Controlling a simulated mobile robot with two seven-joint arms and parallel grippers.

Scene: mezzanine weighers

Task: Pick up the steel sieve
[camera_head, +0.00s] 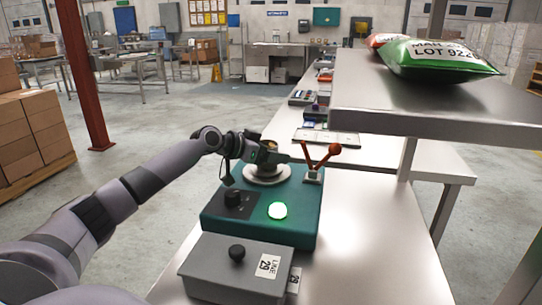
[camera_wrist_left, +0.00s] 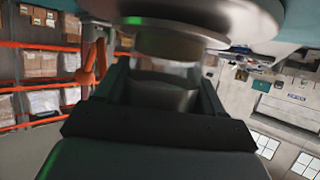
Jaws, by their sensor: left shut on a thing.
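My left gripper (camera_head: 268,157) is at the round metal plate (camera_head: 268,174) on top of the teal machine (camera_head: 300,215). In the left wrist view its jaws are shut on a grey, round-sided metal piece (camera_wrist_left: 165,93), which I take to be the steel sieve. The fingers hide much of the sieve, and it shows only as a small piece in the head view. In the left wrist view a round metal part (camera_wrist_left: 172,42) lies close beyond the fingertips; I cannot tell whether the sieve touches it. My right gripper is not in view.
A grey labelled box (camera_head: 235,268) stands in front. A raised steel shelf (camera_head: 440,112) with a green bag (camera_head: 436,58) overhangs at right.

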